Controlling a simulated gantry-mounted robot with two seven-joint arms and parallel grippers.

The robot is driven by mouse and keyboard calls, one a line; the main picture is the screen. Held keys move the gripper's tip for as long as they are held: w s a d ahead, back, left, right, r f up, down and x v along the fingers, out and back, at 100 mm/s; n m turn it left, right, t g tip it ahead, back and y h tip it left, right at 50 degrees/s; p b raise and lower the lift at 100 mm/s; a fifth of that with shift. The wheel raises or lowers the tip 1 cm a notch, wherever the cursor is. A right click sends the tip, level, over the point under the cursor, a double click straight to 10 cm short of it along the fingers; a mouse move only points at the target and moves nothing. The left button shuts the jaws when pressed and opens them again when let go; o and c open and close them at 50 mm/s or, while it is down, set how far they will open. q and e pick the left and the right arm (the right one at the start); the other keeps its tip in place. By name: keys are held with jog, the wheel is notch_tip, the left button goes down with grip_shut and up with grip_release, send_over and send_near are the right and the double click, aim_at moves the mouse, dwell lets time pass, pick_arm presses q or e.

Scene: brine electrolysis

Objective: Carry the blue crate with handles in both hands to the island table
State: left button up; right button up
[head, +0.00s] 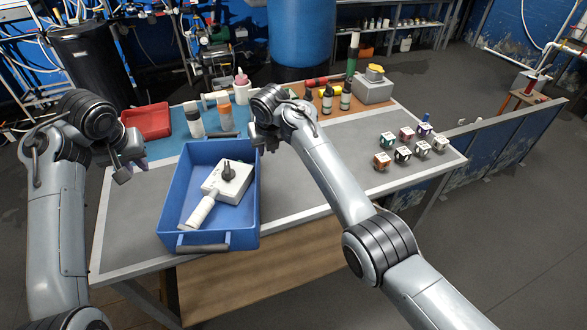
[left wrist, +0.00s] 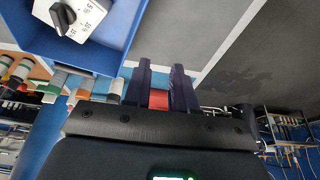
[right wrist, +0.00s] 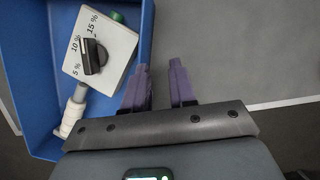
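The blue crate (head: 237,216) stands on the grey tabletop. It has a bar handle (head: 203,248) on its near end and another handle (head: 225,135) on its far end. Inside lies a white device with a black knob (head: 235,183) and a white tube (head: 200,212). My left gripper (head: 133,168) is open and empty, left of the crate and apart from it. My right gripper (head: 263,146) is open and empty, beside the crate's far right corner. The crate also shows in the left wrist view (left wrist: 117,28) and the right wrist view (right wrist: 25,75). No island table can be identified.
A red tray (head: 147,121) and several bottles (head: 194,118) stand behind the crate. Dark bottles (head: 327,100), a grey box with a yellow top (head: 374,88) and several small labelled cubes (head: 402,154) sit to the right. The tabletop between crate and cubes is partly clear under my right arm.

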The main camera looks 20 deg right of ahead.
pick_arm(q)
jog(key=v, duration=0.4)
pick_arm(e)
jog(key=v, duration=1.2)
pick_arm(q)
jog(key=shift+s+r, duration=0.1)
